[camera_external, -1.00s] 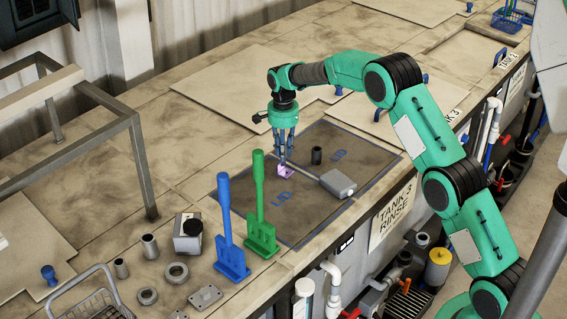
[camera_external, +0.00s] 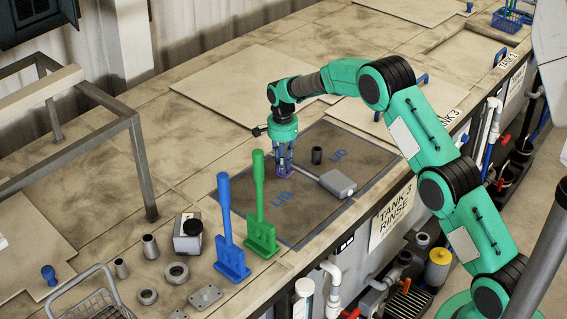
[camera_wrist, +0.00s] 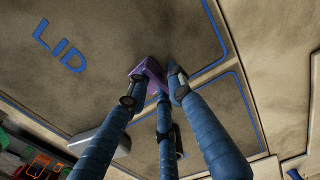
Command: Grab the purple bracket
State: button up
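The purple bracket (camera_wrist: 151,72) sits on the dark lid marked in blue. In the wrist view it lies between the tips of my gripper (camera_wrist: 155,92). The left fingertip overlaps its edge and the right fingertip is close beside it; I cannot tell whether they touch it. The blue fingers point down and stand apart around the bracket, which still appears to rest on the lid. The fingers hide part of it.
Upright green (camera_external: 260,210) and blue (camera_external: 228,230) paddle tools stand at the left. Several metal parts lie farther left.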

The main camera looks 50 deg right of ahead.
jog(key=shift+c, duration=0.5)
grip_shut()
jog(key=shift+r, duration=0.15)
jog(key=shift+r, duration=0.75)
notch_tip(320, 180, up, 2)
jog(key=shift+b, duration=0.5)
jog(key=s+a, duration=0.1)
jog(key=s, duration=0.4)
jog(key=s+a+b, duration=0.1)
jog(key=s, duration=0.4)
jog(key=s+a+r+b, duration=0.1)
jog(key=s+a, duration=0.1)
jog(key=s, duration=0.3)
jog(key=shift+s+r, duration=0.1)
jog(key=shift+s, duration=0.2)
